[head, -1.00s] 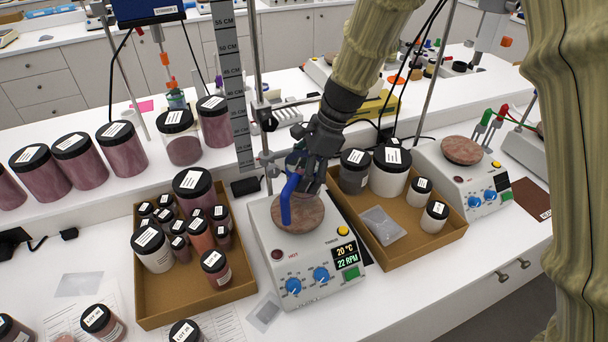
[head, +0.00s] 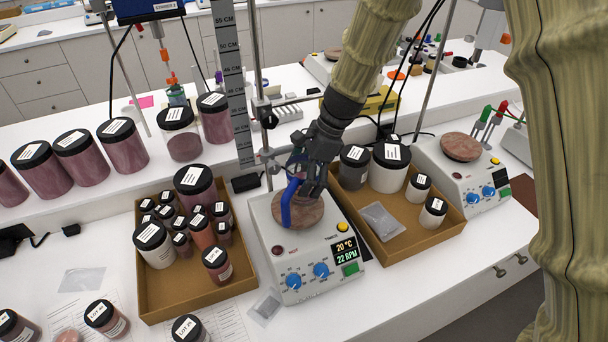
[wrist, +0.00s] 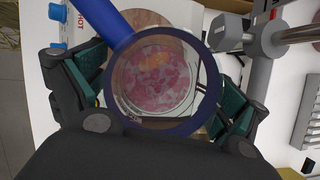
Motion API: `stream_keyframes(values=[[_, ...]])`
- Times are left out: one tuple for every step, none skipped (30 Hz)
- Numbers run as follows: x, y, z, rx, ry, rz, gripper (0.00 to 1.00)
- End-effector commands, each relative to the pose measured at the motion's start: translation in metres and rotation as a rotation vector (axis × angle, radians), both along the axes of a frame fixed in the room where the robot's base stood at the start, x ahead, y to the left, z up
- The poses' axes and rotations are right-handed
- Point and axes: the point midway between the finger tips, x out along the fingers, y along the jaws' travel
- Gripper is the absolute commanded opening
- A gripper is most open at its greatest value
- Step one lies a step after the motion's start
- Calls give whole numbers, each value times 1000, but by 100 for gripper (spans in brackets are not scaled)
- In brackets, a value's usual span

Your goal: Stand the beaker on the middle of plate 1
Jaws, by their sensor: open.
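The beaker is clear with a blue rim (wrist: 213,98) and a blue handle (head: 287,205). It appears upright over the round, mottled pink-brown top (head: 312,212) of the middle hot plate; the head view hides most of its body behind my gripper. In the wrist view I look down through it at pink mottling. My gripper (head: 306,172) is open around the beaker, its green-padded fingers (wrist: 160,92) on either side of the rim. I cannot tell whether the base touches the plate or how well centred it is. No plate number is readable.
A cardboard tray of jars (head: 190,304) stands left of the hot plate, another tray (head: 405,240) right of it. A second hot plate (head: 461,148) is further right. A stand rod (head: 256,60) and ruler (head: 232,85) rise just behind.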

Motion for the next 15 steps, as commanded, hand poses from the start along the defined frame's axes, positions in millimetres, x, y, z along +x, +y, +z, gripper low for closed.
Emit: stream_keyframes(values=[[0, 0, 0, 0, 0, 0, 97], [0, 0, 0, 0, 0, 0, 97], [0, 0, 1, 0, 0, 0, 97], [0, 0, 1, 0, 0, 0, 97], [0, 0, 3, 0, 0, 0, 97], [0, -1, 4, 0, -1, 0, 97], [1, -1, 6, 0, -1, 1, 97], [1, -2, 8, 0, -2, 0, 97], [2, -4, 11, 1, -3, 0, 97], [2, -5, 14, 1, -3, 0, 97], [2, -6, 17, 1, -3, 0, 97], [3, -8, 22, 1, -4, -1, 97], [3, -10, 25, 0, -4, -1, 97], [3, -12, 30, 0, -4, -1, 97], [4, -15, 36, 1, -4, -1, 97]])
